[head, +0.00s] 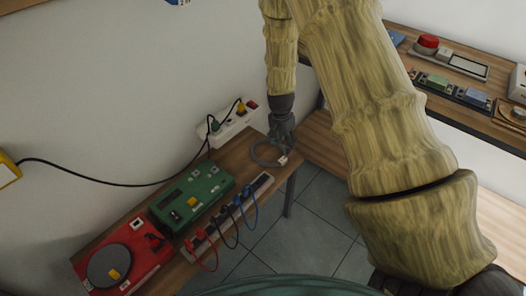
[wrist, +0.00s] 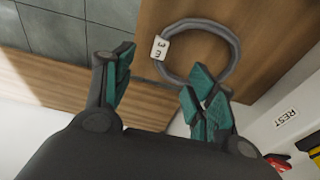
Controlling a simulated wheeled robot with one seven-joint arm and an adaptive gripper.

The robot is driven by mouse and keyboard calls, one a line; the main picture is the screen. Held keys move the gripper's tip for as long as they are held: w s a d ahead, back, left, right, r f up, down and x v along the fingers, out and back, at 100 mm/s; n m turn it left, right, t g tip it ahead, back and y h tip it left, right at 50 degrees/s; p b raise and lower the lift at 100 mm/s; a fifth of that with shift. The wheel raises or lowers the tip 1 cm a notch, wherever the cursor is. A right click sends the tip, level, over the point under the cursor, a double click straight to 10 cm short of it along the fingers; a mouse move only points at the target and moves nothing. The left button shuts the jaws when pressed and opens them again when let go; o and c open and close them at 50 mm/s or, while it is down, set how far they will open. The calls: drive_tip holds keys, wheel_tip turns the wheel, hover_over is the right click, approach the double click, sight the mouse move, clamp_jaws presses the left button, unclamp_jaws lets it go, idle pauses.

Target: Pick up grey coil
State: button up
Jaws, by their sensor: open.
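The grey coil (head: 262,156) is a ring lying on the right end of the low wooden bench, with a small white tag on it. In the wrist view the coil (wrist: 237,52) lies flat on the wood, its tag reading "3 m" at its left side. My gripper (head: 284,140) is just above the coil's right side in the head view, pointing down. In the wrist view my gripper (wrist: 160,72) is open, its teal fingers spread. The right finger overlaps the coil's lower edge in that view; nothing is between the fingers. I cannot tell whether it touches.
A green device (head: 192,196), a red device (head: 122,262) and a strip with red, black and blue leads (head: 228,215) share the bench. A white box (head: 228,122) stands behind the coil by the wall. A shelf of small devices (head: 452,82) is at right.

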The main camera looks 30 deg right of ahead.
hover_over(282, 159)
drive_tip(key=f, duration=0.6)
drive_tip(key=shift+s+a, duration=0.1)
drive_tip(key=shift+s, duration=0.1)
drive_tip(key=shift+w+f, duration=0.15)
drive_tip(key=shift+f, duration=2.15)
drive_tip(key=c, duration=1.2)
drive_tip(key=shift+r, duration=0.1)
